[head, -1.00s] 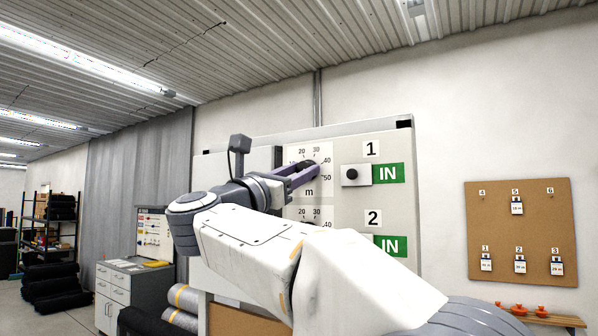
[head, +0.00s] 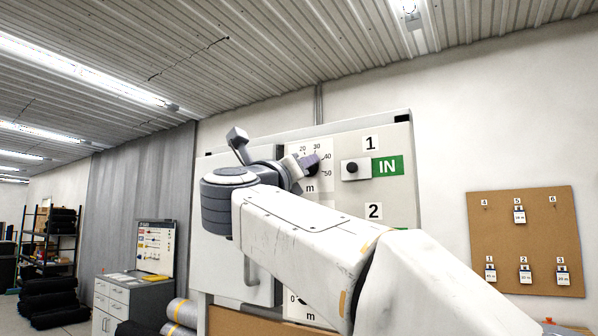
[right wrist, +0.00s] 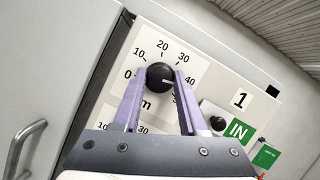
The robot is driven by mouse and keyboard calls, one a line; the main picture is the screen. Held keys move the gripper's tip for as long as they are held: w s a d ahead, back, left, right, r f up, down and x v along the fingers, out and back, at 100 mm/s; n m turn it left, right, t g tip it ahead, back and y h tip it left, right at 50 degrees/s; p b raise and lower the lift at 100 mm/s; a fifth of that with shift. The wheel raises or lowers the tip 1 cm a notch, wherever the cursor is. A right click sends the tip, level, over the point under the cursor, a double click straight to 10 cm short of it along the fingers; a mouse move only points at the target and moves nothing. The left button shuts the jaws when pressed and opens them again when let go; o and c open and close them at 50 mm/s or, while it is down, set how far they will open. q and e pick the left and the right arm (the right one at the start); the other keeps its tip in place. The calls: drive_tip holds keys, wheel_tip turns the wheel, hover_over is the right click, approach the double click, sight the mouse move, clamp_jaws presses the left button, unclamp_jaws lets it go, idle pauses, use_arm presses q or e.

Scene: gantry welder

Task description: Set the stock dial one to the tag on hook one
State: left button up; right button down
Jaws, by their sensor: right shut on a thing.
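Stock dial one is a black round knob (right wrist: 160,76) on a white scale plate (right wrist: 178,40) marked 0 to 50 m. In the right wrist view its white mark points right, roughly towards 40. My right gripper (right wrist: 156,82) has its two purple fingers closed on either side of the knob. My left gripper is not in view.
Right of the dial is a small black knob (head: 352,167) beside a green IN sign (head: 387,166) under number 1. A second dial scale sits below, partly hidden. The cork board (head: 535,238) holds several tags. A grey cabinet (head: 132,300) stands at left.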

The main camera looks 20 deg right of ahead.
drive_tip(key=shift+r+n+t+y, duration=0.1)
drive_tip(key=shift+n+t+y, duration=0.3)
drive_tip(key=shift+n+y, duration=0.55)
drive_tip(key=shift+n+h, duration=0.25)
drive_tip(key=shift+n, duration=0.2)
drive_tip(key=shift+c, duration=2.2)
unclamp_jaws()
drive_tip(key=shift+a, duration=0.1)
drive_tip(key=b+v, duration=0.5)
drive_tip(key=v, duration=0.5)
drive_tip(key=shift+s, duration=0.25)
